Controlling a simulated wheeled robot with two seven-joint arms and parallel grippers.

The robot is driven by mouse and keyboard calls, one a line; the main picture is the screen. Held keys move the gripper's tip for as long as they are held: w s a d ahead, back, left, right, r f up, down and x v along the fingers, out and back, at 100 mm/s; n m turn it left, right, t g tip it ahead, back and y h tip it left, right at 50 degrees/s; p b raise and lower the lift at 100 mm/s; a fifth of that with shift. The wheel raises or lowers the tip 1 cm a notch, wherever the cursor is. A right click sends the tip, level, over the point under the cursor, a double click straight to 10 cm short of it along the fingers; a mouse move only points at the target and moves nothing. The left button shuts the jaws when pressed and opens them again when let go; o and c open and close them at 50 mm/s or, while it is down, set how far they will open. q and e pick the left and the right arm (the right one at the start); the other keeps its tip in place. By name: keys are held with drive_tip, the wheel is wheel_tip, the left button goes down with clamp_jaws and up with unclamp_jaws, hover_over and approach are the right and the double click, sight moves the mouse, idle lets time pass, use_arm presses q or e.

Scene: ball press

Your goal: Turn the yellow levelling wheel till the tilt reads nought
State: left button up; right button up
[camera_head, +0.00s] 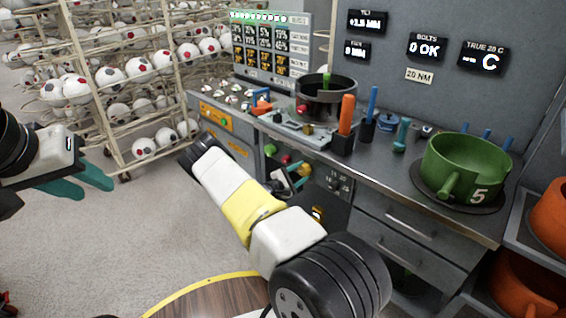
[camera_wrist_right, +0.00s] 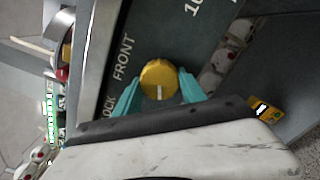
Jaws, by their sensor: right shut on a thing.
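The yellow levelling wheel (camera_wrist_right: 158,79) is a small round knob with a pale pointer mark, on a dark panel in the right wrist view. My right gripper (camera_wrist_right: 160,88) is shut on it, one teal finger on each side. In the head view my right gripper (camera_head: 301,180) is at the bench's front panel, and the wheel is hard to make out there. My left gripper (camera_head: 98,184) is open and empty over the floor at the far left. The tilt display (camera_head: 368,20) on the back wall seems to read +1.5 MM.
The grey bench (camera_head: 440,220) carries a green pot marked 5 (camera_head: 465,170), a dark pot (camera_head: 327,95) and upright coloured tools. Other displays (camera_head: 427,48) hang on the wall. A rack of balls (camera_head: 140,70) stands behind left.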

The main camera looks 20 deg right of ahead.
drive_tip(key=m, duration=1.1)
drive_tip(key=shift+r, duration=0.1)
drive_tip(key=shift+m, duration=0.5)
drive_tip(key=o, duration=1.4)
drive_tip(key=shift+a, duration=0.15)
drive_tip(key=v, duration=0.7)
drive_tip(key=shift+s+a, duration=0.15)
drive_tip(key=shift+a, duration=0.15)
